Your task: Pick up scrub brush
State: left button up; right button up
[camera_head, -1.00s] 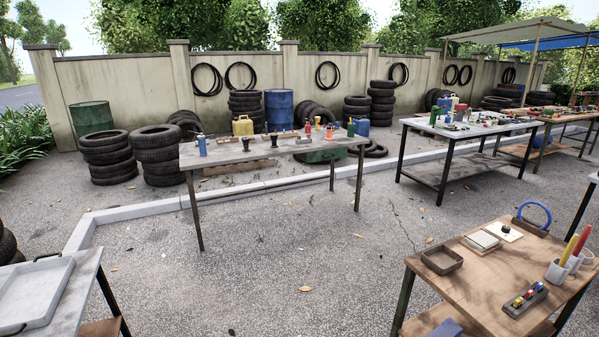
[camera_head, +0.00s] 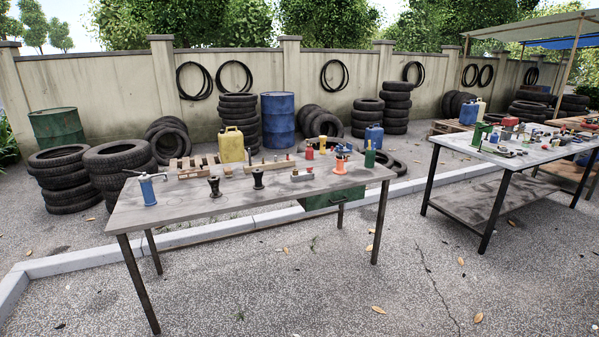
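I cannot make out a scrub brush in the head view; the small items on the tables are too small to tell apart with certainty. The nearest table (camera_head: 240,202) is long and grey, with dark legs. On it stand a blue pump-like tool (camera_head: 148,190) at the left end, two black cup-shaped pieces (camera_head: 258,179), an orange piece (camera_head: 340,166) and a green bottle-like piece (camera_head: 370,155). Neither of my grippers shows in the view.
A second table (camera_head: 480,190) with a lower shelf and many small items stands to the right. Stacked tires (camera_head: 68,180), a blue barrel (camera_head: 279,118) and a yellow jerrycan (camera_head: 231,145) stand behind, along the wall. The paved ground (camera_head: 300,290) in front is open, with a low kerb under the table.

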aim_at(227, 171)
jog(key=i, duration=3.45)
jog(key=u, duration=0.1)
